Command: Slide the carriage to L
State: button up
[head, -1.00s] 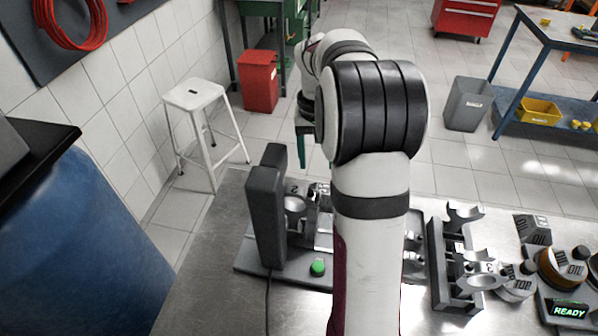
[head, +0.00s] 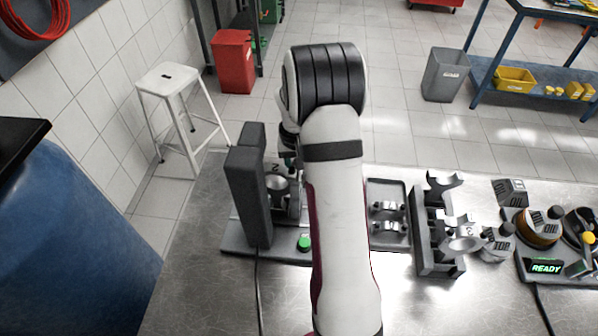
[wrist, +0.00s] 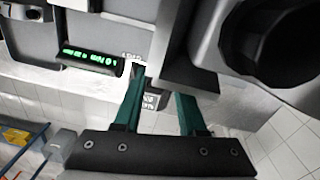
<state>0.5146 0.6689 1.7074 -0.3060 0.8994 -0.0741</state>
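A dark grey station with a tall upright block (head: 249,188) stands on the metal table at left in the head view. Silver parts with a rounded cup (head: 278,184) and a "2" mark sit beside the block. I cannot tell which part is the carriage, and no L mark is readable. My gripper shows in the wrist view (wrist: 160,105) with two green fingers apart. A grey block (wrist: 185,75) lies close to the fingertips; contact is unclear. A small marked plate (wrist: 150,101) shows between the fingers. In the head view my arm hides most of the gripper.
A green button (head: 304,243) is on the station's base. A tray with metal caps (head: 388,240), a dark rack (head: 437,268) and a READY display (head: 546,267) stand to the right. The wrist view shows a green-lit display (wrist: 92,58). The table's front is mostly clear.

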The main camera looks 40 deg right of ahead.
grip_shut()
dwell(1.1)
